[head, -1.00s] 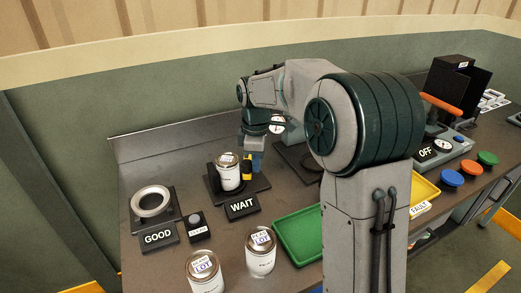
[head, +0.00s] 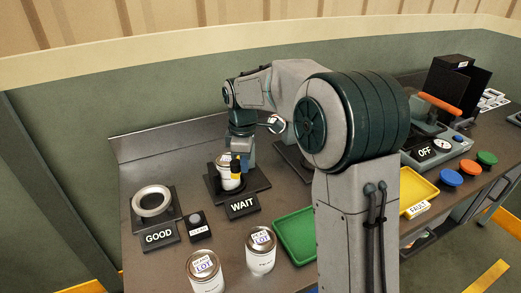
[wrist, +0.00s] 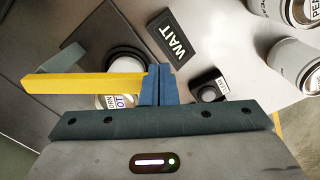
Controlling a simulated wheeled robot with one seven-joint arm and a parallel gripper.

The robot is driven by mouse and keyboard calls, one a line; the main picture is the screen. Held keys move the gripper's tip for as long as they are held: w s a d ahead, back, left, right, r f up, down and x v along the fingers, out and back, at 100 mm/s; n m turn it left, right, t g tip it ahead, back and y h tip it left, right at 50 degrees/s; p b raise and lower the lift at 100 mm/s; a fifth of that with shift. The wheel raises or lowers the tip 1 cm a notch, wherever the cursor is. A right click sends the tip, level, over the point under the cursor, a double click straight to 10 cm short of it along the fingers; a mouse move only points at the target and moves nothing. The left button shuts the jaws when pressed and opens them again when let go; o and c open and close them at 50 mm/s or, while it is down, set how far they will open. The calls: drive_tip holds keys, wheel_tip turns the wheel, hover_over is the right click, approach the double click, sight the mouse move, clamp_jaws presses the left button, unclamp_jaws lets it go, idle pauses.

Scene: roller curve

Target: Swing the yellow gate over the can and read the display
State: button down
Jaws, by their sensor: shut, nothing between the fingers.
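The white can (head: 225,178) stands upright on a dark station plate (head: 258,183) in the head view. The small display (head: 242,205) in front of it reads WAIT, and it also shows in the wrist view (wrist: 175,38). The yellow gate (wrist: 85,83) is a flat bar in the wrist view, running from the left up to my gripper's blue fingertips (wrist: 158,85). The fingers are shut and empty, at the bar's right end; whether they touch it is unclear. Part of a printed label (wrist: 115,101) shows just below the bar. My gripper and the gate partly hide the can.
A ring on a stand (head: 152,202) with a GOOD sign (head: 159,236) and a button box (head: 196,223) stand to the left. Two white cans (head: 261,250) (head: 205,270) are in front. A green tray (head: 292,240) lies to the right.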

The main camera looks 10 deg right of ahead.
sight(231, 162)
drive_tip(key=shift+a, duration=0.1)
drive_tip(key=shift+w+a+p, duration=0.2)
drive_tip(key=shift+a+p, duration=0.1)
drive_tip(key=shift+a, duration=0.5)
drive_tip(key=shift+w+a+p, duration=0.2)
drive_tip(key=shift+a+p, duration=0.1)
drive_tip(key=shift+a, duration=0.5)
drive_tip(key=shift+w+a, duration=0.1)
drive_tip(key=shift+w+a+p, duration=0.35)
drive_tip(key=shift+a+p, duration=0.1)
drive_tip(key=shift+a, duration=0.25)
drive_tip(key=shift+w+a+p, duration=0.35)
drive_tip(key=shift+a+p, duration=0.1)
drive_tip(key=shift+a, duration=0.25)
drive_tip(key=shift+w+a+p, duration=0.5)
drive_tip(key=shift+a, duration=0.2)
drive_tip(key=shift+w+a+p, duration=0.45)
drive_tip(key=shift+a+p, duration=0.05)
drive_tip(key=shift+a, duration=0.15)
drive_tip(key=shift+s+d, duration=0.1)
drive_tip(key=shift+d, duration=0.05)
